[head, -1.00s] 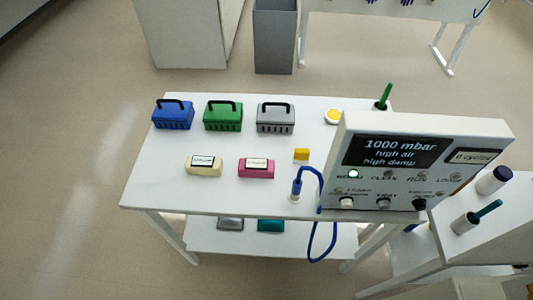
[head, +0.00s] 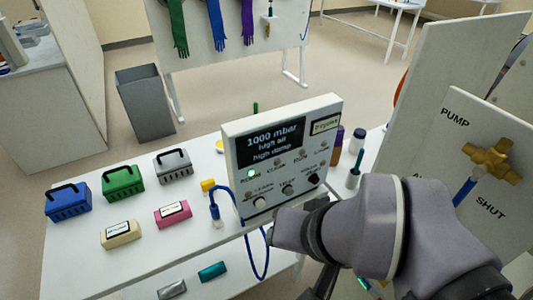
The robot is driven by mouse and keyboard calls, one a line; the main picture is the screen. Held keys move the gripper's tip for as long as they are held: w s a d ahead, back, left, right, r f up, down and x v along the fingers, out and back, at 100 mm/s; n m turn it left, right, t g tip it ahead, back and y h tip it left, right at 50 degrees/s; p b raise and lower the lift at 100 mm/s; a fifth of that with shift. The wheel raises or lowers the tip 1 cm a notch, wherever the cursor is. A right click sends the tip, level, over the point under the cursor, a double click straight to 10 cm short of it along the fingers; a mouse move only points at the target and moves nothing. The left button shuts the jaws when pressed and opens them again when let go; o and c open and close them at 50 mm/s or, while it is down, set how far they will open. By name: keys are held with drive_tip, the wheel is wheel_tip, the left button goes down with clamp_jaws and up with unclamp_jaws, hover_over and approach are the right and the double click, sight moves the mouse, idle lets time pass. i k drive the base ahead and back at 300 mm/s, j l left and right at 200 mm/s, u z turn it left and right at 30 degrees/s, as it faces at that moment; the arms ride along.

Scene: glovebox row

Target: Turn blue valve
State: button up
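The blue valve is a brass valve body (head: 490,160) with a blue lever (head: 465,191). It is mounted on a white panel (head: 500,235) at the right of the head view. The panel reads PUMP above and left of the valve and SHUT below it; another label at the left is mostly hidden. The lever points down and left from the brass body. My grey arm crosses the lower right, left of and below the valve.
A white control box (head: 290,150) reading 1000 mbar stands on the white table (head: 90,255). Blue, green and grey carriers and small blocks sit left of it. A tall white panel (head: 440,90) stands behind the valve. A grey bin (head: 147,105) stands on open floor.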

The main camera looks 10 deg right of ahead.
sight(480, 171)
drive_tip(key=k+l+z, duration=0.25)
drive_tip(key=k+l, duration=0.35)
drive_tip(key=k, duration=0.35)
drive_tip(key=k+l+z, duration=0.25)
drive_tip(key=k+l, duration=0.55)
drive_tip(key=i+j, duration=0.55)
drive_tip(key=i+j+z, duration=0.1)
drive_tip(key=j, duration=0.3)
drive_tip(key=i+j, duration=0.1)
drive_tip(key=j, duration=0.3)
drive_tip(key=i+j+z, duration=0.15)
drive_tip(key=j, duration=0.25)
